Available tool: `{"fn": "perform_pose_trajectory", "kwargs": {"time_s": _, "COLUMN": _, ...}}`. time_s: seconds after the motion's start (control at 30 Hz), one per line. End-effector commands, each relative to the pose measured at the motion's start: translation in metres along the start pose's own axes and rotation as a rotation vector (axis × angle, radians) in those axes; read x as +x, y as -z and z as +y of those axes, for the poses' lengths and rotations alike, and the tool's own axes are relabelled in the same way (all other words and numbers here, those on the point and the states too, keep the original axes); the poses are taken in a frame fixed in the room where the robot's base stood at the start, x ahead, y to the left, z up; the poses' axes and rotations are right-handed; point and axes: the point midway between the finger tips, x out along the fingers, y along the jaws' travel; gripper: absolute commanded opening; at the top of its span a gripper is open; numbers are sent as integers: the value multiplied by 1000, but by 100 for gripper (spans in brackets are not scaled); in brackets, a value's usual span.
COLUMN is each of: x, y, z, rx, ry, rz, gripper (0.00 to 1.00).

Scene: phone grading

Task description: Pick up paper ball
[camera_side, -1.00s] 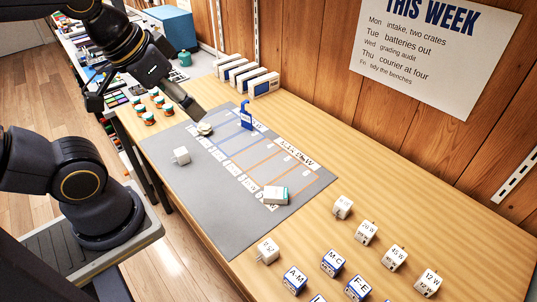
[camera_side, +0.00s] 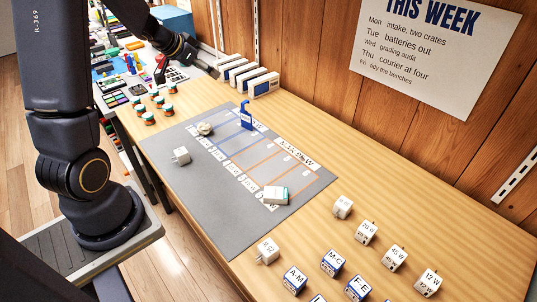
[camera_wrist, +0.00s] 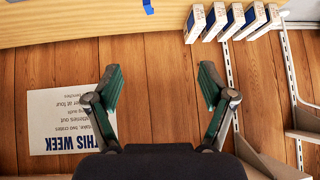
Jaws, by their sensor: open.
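The paper ball (camera_side: 204,129), a crumpled off-white lump, rests on the left part of the grey mat (camera_side: 215,200) in the side view, beside the striped label sheet. My gripper (camera_wrist: 158,72) is open and empty in the wrist view, its green-padded fingers spread wide and facing the wood wall. In the side view my gripper is up at the top left, beyond the mat and apart from the ball. The ball does not show in the wrist view.
A white charger block (camera_side: 181,155), a blue stand (camera_side: 246,115) and a small white box (camera_side: 276,195) are on the mat. White boxes (camera_side: 263,85) stand along the wall. Orange-and-green jars (camera_side: 148,118) stand at the left. Labelled cubes (camera_side: 365,233) stand at the front right.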

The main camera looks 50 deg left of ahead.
Motion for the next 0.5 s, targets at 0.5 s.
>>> {"fn": "perform_pose_trajectory", "kwargs": {"time_s": 0.5, "x": 66, "y": -146, "z": -63, "rx": -151, "ry": 21, "rz": -235, "gripper": 82}}
